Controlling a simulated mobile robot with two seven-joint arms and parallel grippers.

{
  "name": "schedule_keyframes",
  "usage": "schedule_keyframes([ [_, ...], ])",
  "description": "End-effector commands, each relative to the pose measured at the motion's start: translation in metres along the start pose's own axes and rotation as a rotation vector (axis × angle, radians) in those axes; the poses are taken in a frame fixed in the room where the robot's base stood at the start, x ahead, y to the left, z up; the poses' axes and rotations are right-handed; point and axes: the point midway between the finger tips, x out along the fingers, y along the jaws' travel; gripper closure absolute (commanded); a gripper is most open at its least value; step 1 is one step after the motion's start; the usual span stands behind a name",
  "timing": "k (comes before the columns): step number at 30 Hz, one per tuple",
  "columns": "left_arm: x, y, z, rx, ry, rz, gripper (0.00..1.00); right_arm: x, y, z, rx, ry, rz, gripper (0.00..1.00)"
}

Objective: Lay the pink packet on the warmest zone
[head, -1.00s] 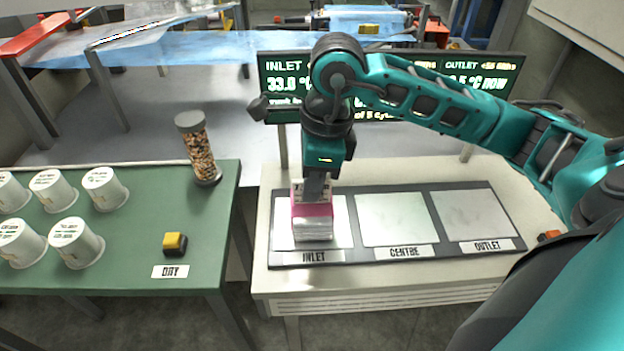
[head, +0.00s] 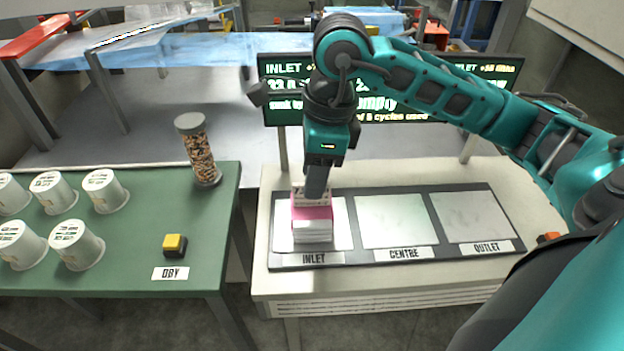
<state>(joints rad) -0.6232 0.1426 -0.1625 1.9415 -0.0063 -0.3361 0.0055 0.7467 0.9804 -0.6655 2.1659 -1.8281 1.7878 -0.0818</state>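The pink packet (head: 312,213), with a white label on top and a pale silvery front, is on the left plate, marked INLET (head: 338,232). My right gripper (head: 316,195) points down at the packet's top, its fingers overlapping the label in this view. Whether the fingers are apart or closed on it is hidden by the angle. The plates marked CENTRE (head: 391,220) and OUTLET (head: 470,217) are bare. A display (head: 280,86) behind the plates shows green and white readings, largely covered by my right arm. My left gripper is not in view.
A green table (head: 120,225) at left holds several white tubs (head: 105,190), a jar of brown pieces (head: 198,150), and a yellow-and-black button (head: 175,245) by a label. A gap separates it from the white bench (head: 400,285). An orange item (head: 548,237) lies at right.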

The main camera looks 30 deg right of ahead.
Motion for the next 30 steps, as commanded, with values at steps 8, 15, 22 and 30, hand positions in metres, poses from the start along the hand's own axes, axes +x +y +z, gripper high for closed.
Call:
schedule_keyframes([
  [8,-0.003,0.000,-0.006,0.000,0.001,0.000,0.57,-0.064,-0.001,0.001,-0.001,-0.001,-0.005,0.61],
  [15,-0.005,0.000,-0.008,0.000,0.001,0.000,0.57,-0.092,0.000,0.000,-0.001,0.001,-0.002,0.61],
  [22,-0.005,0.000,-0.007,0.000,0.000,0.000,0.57,-0.095,0.000,0.000,-0.001,0.002,0.000,0.61],
  [30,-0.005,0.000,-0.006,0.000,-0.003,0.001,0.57,-0.095,0.000,0.000,-0.001,0.001,0.000,0.61],
])
